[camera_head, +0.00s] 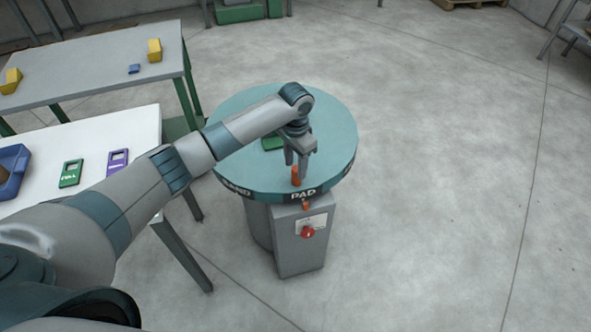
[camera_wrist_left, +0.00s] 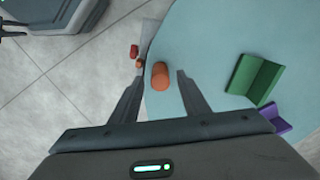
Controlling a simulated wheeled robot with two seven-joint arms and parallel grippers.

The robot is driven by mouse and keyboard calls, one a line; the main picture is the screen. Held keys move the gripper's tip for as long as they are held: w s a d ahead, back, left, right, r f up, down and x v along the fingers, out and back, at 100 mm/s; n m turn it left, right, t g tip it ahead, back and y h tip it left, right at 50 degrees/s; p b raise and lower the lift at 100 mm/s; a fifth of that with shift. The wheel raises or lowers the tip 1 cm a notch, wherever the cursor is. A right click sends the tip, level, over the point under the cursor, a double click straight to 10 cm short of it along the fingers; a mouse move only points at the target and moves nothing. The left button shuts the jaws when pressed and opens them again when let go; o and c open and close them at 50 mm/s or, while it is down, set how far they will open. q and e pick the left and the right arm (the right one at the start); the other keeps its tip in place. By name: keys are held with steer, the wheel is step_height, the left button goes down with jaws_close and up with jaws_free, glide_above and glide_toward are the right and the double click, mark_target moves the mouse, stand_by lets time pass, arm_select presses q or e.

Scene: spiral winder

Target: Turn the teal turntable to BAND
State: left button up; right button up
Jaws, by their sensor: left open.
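The teal turntable (camera_head: 335,135) is a round disc on a grey pedestal. Its rim label PAD (camera_head: 303,195) faces front, just above the small orange pointer (camera_head: 306,206). The BAND label (camera_head: 236,188) is on the rim to the left, partly cut off by my arm. An orange peg (camera_head: 296,175) stands on the disc near the front rim. My left gripper (camera_head: 297,170) is open over the peg. In the left wrist view the peg (camera_wrist_left: 160,76) shows between the two spread fingers, with gaps on both sides. My right gripper is not in view.
A green piece (camera_head: 272,143) lies on the disc; the left wrist view also shows a purple piece (camera_wrist_left: 275,118). The pedestal (camera_head: 292,255) has a red knob (camera_head: 308,232). A white table (camera_head: 100,135) with green and purple tags stands left. The floor to the right is clear.

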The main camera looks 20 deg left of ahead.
mark_target(295, 169)
arm_select(q)
steer(key=shift+f, duration=1.75)
jaws_close()
